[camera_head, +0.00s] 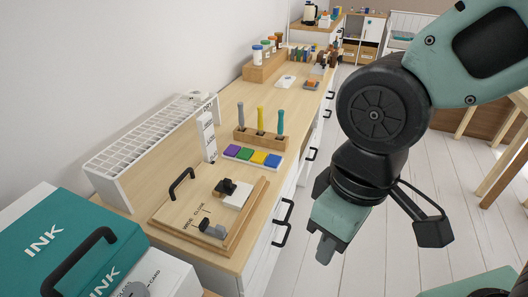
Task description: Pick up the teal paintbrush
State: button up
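A wooden holder block (246,139) on the desk has several upright slim handles in it. My gripper (326,249) hangs over the floor to the right of the desk's front edge, apart from the holder. It points downward, and no object shows in it. Its fingers are seen edge-on, so their opening is not clear.
A strip of purple, green, yellow and blue pads (252,156) lies before the holder. A wooden board (180,228) with a black handle sits nearer. A white grid rack (150,130) lines the wall. A teal INK box (45,235) stands front left. Drawer handles protrude from the desk front.

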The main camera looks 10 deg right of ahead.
aim_at(280, 112)
jog(key=i+l+u, duration=0.15)
jog(key=i+l, duration=0.2)
jog(key=i+l+u, duration=0.1)
jog(key=i+l, duration=0.25)
jog(key=l, duration=0.25)
jog(key=i+l+u, duration=0.15)
jog(key=i+l, duration=0.2)
jog(key=l, duration=0.15)
jog(key=u, duration=1.4)
